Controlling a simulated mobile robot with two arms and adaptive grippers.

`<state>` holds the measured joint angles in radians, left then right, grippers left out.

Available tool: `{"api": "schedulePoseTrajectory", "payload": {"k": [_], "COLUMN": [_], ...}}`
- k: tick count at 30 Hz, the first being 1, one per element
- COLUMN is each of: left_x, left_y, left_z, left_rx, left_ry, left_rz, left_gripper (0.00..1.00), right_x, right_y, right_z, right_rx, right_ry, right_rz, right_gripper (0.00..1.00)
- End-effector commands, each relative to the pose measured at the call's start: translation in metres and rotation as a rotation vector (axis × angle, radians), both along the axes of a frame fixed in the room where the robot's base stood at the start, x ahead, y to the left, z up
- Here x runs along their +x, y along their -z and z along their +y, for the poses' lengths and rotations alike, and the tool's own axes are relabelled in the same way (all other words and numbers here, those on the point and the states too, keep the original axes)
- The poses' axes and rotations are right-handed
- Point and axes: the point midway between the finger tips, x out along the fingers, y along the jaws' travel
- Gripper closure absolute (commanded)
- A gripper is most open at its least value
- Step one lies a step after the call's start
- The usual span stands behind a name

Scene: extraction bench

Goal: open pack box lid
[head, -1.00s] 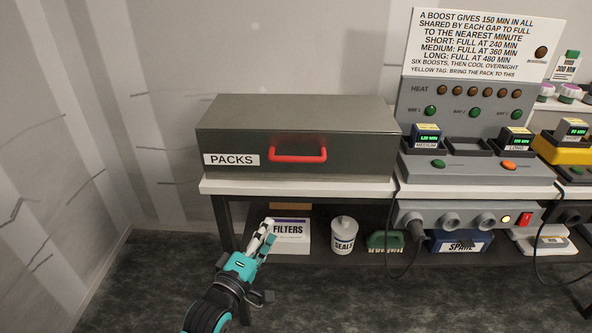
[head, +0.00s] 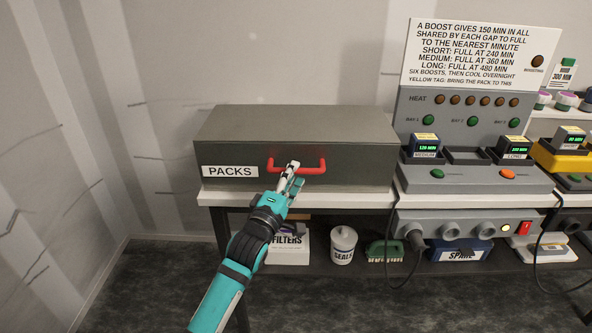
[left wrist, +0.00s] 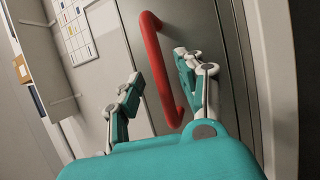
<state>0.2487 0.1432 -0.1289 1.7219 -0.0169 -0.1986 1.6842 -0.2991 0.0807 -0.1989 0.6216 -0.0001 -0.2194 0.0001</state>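The pack box (head: 225,150) is a dark grey box labelled PACKS on the left of the bench. Its lid (head: 296,122) is down. A red handle (head: 318,168) is on its front face. My left gripper (head: 290,172) is in front of the handle in the head view. In the left wrist view, the left gripper (left wrist: 160,75) has its two fingers spread apart. The red handle (left wrist: 158,62) shows between the fingers there, and whether they touch it I cannot tell. My right gripper is not in view.
The bench top (head: 215,199) carries a heat station (head: 480,170) to the right of the box. A shelf below holds a FILTERS box (head: 290,250), a SEALS tub (head: 343,246), a green brush (head: 384,251) and a SPARE box (head: 460,250). A cable hangs before the shelf.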

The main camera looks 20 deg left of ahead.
Motion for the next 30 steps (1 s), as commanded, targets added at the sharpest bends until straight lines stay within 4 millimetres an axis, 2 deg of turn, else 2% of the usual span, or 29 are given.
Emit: {"api": "schedulePoseTrajectory", "payload": {"k": [3, 6, 15, 17, 24, 30], "left_x": [0.014, 0.02, 0.022, 0.022, 0.022, 0.022], "left_y": [-0.002, -0.003, -0.004, -0.004, -0.003, -0.004], "left_z": [-0.002, -0.003, -0.003, -0.003, -0.003, -0.003], "left_rx": [0.001, 0.0, 0.001, 0.001, 0.001, 0.0], "left_ry": [0.0, 0.001, 0.001, 0.001, 0.0, 0.0], "left_rz": [0.001, 0.001, 0.001, 0.001, 0.001, 0.001], "left_gripper": [0.62, 0.62, 0.62, 0.67, 0.98, 1.0], "right_x": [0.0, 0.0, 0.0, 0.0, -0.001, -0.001], "right_y": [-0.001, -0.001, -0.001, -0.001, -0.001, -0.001], "right_z": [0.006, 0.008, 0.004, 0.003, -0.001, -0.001], "right_rx": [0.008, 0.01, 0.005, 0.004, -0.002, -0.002], "right_ry": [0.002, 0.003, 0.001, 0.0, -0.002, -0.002], "right_rz": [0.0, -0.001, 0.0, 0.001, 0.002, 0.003], "right_gripper": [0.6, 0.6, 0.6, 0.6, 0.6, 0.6]}}
